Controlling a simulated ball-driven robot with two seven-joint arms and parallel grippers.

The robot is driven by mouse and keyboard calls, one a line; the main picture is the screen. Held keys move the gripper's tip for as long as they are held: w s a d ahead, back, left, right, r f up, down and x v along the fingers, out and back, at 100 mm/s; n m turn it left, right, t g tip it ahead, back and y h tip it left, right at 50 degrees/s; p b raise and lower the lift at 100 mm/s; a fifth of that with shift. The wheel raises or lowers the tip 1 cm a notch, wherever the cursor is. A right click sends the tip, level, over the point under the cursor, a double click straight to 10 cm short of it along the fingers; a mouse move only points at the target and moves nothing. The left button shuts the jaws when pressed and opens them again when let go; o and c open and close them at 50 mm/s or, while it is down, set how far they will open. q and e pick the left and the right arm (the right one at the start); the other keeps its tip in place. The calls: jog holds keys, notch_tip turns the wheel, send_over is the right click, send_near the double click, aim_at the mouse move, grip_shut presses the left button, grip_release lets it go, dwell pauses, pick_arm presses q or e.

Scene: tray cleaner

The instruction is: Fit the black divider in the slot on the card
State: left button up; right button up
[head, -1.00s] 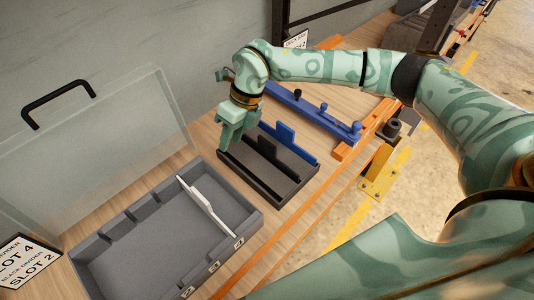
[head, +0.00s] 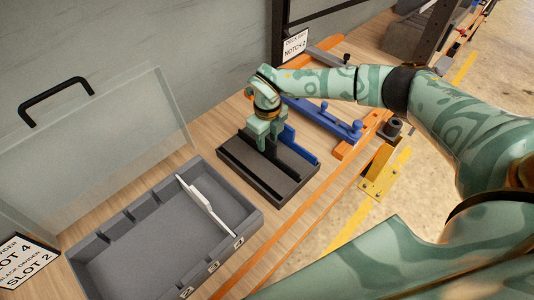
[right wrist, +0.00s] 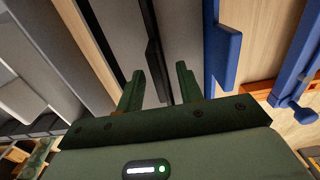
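The black divider (head: 281,167) stands in the dark rack (head: 250,178) in the head view, partly hidden by my right gripper (head: 264,146). In the right wrist view the black divider (right wrist: 154,45) runs between the two green fingers of my right gripper (right wrist: 160,82). The fingers are open, one on either side and apart from it. The card (head: 27,262) at lower left reads black divider, slot 2. The grey tray (head: 105,272) has slots along its walls and holds a white divider (head: 205,202). My left gripper is not in view.
A blue divider (head: 298,145) stands in the rack beside the black one. A blue bar with knobs (head: 322,117) lies behind the rack. The tray's clear lid (head: 95,150) stands open against the wall. An orange rail (head: 285,235) runs along the table edge.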

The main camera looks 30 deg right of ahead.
aim_at(267, 151)
notch_tip(267, 151, down, 4)
jog(key=shift+a+r, duration=0.1)
grip_shut()
